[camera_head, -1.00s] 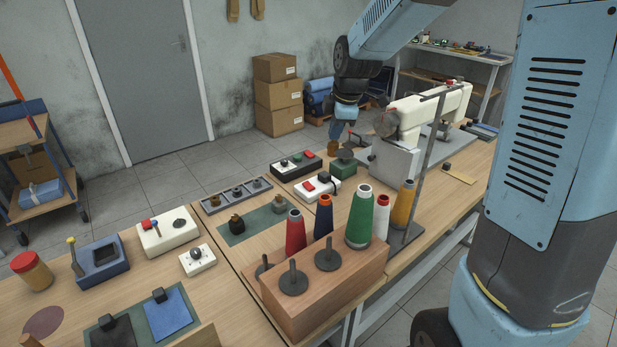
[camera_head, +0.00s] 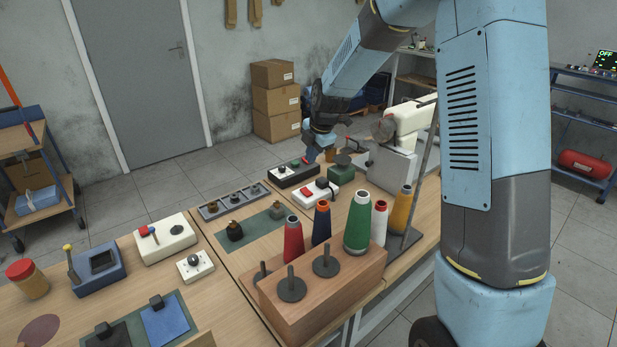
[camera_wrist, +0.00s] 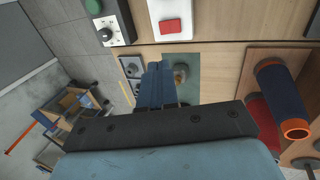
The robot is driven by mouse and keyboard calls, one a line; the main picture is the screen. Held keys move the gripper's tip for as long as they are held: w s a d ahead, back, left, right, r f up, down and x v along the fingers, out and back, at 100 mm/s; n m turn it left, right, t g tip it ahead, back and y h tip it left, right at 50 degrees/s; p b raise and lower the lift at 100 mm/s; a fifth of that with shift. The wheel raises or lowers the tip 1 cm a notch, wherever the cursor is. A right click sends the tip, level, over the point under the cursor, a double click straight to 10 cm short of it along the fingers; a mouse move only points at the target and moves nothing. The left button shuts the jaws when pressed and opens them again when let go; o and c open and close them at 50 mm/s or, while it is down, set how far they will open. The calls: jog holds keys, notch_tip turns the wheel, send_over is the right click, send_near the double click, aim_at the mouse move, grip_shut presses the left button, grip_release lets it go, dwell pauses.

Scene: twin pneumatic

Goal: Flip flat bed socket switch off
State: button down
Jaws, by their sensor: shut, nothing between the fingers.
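A white socket box (camera_head: 320,193) with a red rocker switch (camera_head: 307,191) and a dark plug-like part lies near the sewing machine. In the wrist view the red rocker (camera_wrist: 170,27) is at the top centre on its white box (camera_wrist: 187,9); its tilt cannot be told. My gripper (camera_head: 310,157) hangs above and behind it in the head view, close to the black-and-white control box (camera_head: 293,172). In the wrist view my blue fingers (camera_wrist: 158,66) are shut, empty, and appear apart from the switch.
A white sewing machine (camera_head: 400,130) and green block (camera_head: 342,167) stand to the right. A rack with thread cones (camera_head: 315,280) stands in front. Another white box with a red switch (camera_head: 165,240) and a small white knob box (camera_head: 195,265) lie left. The green mat (camera_head: 250,227) is partly bare.

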aim_at(303, 190)
jog(key=x, duration=1.3)
jog(key=shift+a+f, duration=0.1)
jog(key=shift+f, duration=0.3)
jog(key=shift+w, duration=0.1)
jog(key=shift+w+f, duration=0.1)
jog(key=shift+a, duration=0.15)
jog(key=shift+s+d, duration=0.5)
jog(key=shift+s, duration=0.2)
